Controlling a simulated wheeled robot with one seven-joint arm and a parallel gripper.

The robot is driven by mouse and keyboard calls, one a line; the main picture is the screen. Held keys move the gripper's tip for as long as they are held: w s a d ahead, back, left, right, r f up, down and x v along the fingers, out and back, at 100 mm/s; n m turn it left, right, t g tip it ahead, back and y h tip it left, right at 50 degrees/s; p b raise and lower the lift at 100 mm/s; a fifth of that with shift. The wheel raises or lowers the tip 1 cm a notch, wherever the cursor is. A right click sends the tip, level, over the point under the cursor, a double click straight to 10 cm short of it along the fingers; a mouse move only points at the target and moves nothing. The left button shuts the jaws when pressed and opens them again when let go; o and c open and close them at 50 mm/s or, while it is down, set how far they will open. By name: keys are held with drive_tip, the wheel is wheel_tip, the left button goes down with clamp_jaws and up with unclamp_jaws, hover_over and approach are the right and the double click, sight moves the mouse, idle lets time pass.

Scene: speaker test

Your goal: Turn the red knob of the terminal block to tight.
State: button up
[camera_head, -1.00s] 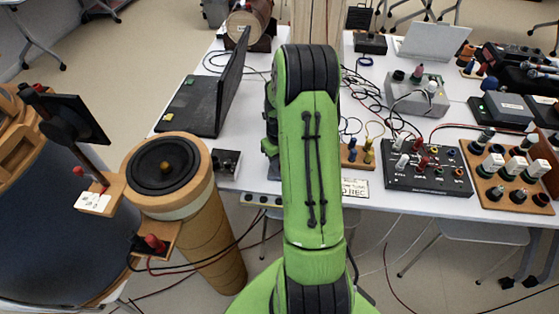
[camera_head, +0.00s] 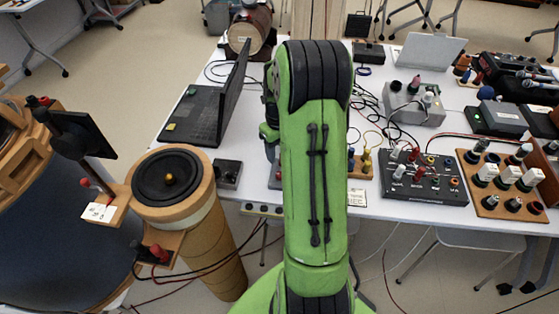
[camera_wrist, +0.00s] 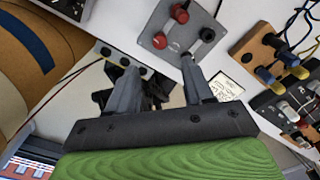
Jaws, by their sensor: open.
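In the wrist view, a grey plate (camera_wrist: 202,62) carries two red knobs, one nearer my gripper (camera_wrist: 160,41) and one farther off (camera_wrist: 180,13), plus a black knob (camera_wrist: 207,34). My gripper (camera_wrist: 160,68) is open and empty, its fingers short of the nearer red knob in the picture. I cannot tell the gap in depth. Another wooden block with a red knob (camera_head: 158,252) sits on the speaker tube at the left in the head view. Which one the task means cannot be told. My arm hides my gripper in the head view.
A wooden block with yellow and blue plugs (camera_wrist: 268,60) lies right of the plate. A black box with knobs (camera_head: 428,185) and a wooden board (camera_head: 492,206) stand on the right of the table. An open laptop (camera_head: 195,115) is left of my arm. Cables run across the table.

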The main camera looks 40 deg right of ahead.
wheel_tip(320, 180, up, 6)
drive_tip(key=shift+f+p, duration=0.1)
drive_tip(key=shift+p, duration=0.4)
